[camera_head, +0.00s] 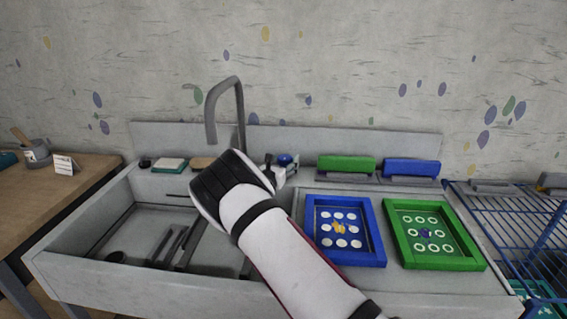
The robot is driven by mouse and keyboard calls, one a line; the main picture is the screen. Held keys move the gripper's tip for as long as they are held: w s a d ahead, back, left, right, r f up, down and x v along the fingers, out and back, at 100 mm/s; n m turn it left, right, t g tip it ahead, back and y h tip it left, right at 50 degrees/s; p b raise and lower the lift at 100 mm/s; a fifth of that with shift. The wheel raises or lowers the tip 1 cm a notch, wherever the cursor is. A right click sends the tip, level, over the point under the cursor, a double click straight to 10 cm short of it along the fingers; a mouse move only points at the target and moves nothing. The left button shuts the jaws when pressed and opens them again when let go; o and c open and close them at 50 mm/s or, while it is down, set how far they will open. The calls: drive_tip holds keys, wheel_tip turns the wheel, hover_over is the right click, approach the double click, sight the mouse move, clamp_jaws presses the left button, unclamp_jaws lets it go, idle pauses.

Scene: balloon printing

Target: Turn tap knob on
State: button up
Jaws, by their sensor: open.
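The grey tap (240,105) rises behind the sink with its spout bent over to the left. A small round blue piece (285,158) shows on the back ledge to the right of the tap; I cannot tell whether it is the tap knob. My gripper (279,168) is open, small and partly hidden behind my wrist. It appears close to the blue piece, but I cannot tell whether they touch. My white arm comes up from the lower right and hides part of the sink and the foot of the tap.
The grey sink (75,262) holds several dark tools. A blue frame (376,232) and a green frame (395,238) lie on the right counter. Green (346,163) and blue (412,167) blocks stand behind them. A blue wire rack (500,215) stands right, a wooden table (75,190) left.

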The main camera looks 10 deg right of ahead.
drive_tip(key=shift+c, duration=0.5)
drive_tip(key=c, duration=1.1)
drive_tip(key=shift+o, duration=0.2)
